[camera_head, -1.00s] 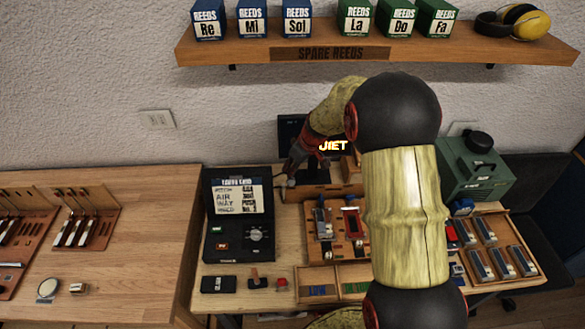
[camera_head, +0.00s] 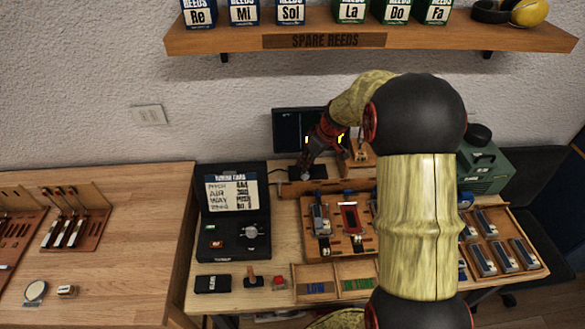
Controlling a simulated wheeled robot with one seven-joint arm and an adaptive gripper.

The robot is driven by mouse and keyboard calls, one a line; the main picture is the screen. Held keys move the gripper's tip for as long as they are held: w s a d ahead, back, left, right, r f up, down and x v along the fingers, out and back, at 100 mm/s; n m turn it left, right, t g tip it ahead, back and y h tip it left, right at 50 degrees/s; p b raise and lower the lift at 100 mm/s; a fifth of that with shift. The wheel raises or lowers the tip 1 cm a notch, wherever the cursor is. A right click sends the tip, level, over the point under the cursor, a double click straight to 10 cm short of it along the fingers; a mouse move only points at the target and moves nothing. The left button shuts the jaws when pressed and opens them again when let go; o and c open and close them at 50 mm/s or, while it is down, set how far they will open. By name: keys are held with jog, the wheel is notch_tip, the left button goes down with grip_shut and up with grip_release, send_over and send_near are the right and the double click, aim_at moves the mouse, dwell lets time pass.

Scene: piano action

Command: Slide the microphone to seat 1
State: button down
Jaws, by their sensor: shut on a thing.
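My gripper (camera_head: 307,170) is small in view, reaching down at the back of the middle bench, in front of a dark screen (camera_head: 290,125). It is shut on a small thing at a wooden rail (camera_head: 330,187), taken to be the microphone. The fingers and arm cover most of it, so its shape and exact place on the rail are unclear. A small dark block (camera_head: 318,173) shows beside the fingertips. Seat marks on the rail are not readable from here.
A black open case (camera_head: 232,250) stands left of the rail. A wooden reed board (camera_head: 315,245) lies in front. A green machine (camera_head: 487,172) and a tray of reed blocks (camera_head: 520,225) are at right. A shelf (camera_head: 230,43) hangs above. My arm hides the bench's middle right.

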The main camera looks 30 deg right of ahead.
jog(key=d, duration=0.1)
jog(key=s+d, duration=0.1)
jog(key=d+b, duration=0.1)
jog(key=shift+s+d, duration=0.3)
jog(key=shift+d, duration=0.1)
jog(key=c, duration=1.7)
grip_release()
jog(key=shift+r, duration=0.1)
jog(key=v, duration=1.1)
jog(key=shift+s+r, duration=0.15)
jog(key=shift+r, duration=0.25)
